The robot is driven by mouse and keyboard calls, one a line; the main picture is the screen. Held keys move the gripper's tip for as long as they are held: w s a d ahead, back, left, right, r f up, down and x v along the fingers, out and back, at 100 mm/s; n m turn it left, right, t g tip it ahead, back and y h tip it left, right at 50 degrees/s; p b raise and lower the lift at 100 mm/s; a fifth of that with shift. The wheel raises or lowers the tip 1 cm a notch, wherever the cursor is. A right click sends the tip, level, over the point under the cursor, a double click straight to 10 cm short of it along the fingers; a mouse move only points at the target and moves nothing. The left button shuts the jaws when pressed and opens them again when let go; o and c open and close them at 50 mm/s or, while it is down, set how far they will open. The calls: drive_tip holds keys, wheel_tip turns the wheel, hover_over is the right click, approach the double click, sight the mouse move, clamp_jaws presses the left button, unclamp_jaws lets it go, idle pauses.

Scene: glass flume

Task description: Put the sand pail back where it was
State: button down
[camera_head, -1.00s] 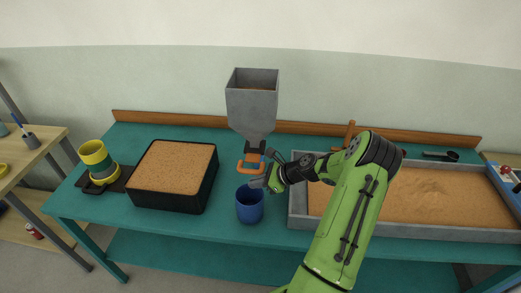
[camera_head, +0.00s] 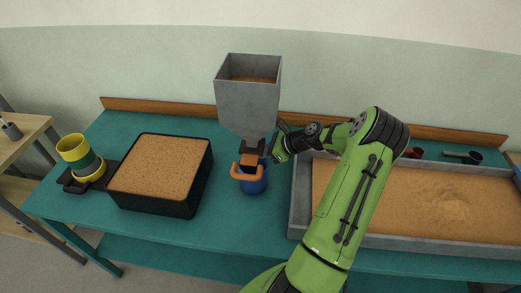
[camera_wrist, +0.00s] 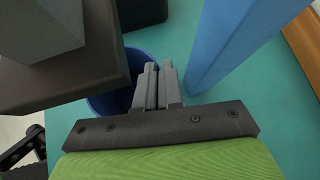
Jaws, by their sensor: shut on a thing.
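The blue sand pail (camera_head: 252,185) is at the foot of the grey hopper (camera_head: 248,100), below its outlet. The orange handle (camera_head: 246,172) of the outlet overlaps the pail's rim in the head view. My gripper (camera_head: 270,157) is at the pail's back right, partly hidden by the hopper's parts. In the wrist view my gripper's fingers (camera_wrist: 153,78) are close together at the blue pail (camera_wrist: 104,105), shut on its rim. The dark outlet block and a blue post (camera_wrist: 235,40) stand close on either side. The pail's inside is mostly hidden.
A black box of sand (camera_head: 160,205) stands to the left. Left of it is a yellow and green cup stack (camera_head: 78,155). A long grey sand tray (camera_head: 300,205) lies to the right, under my arm. Bare teal bench (camera_head: 225,232) shows in front of the pail.

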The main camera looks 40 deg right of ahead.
drive_tip(key=shift+w+d+f+b, duration=0.1)
drive_tip(key=shift+f+b, duration=0.6)
drive_tip(key=shift+b, duration=0.25)
drive_tip(key=c, duration=1.3)
unclamp_jaws()
drive_tip(key=p+v, duration=0.2)
drive_tip(key=v, duration=1)
drive_tip(key=shift+r+p, duration=0.15)
drive_tip(key=shift+p, duration=0.25)
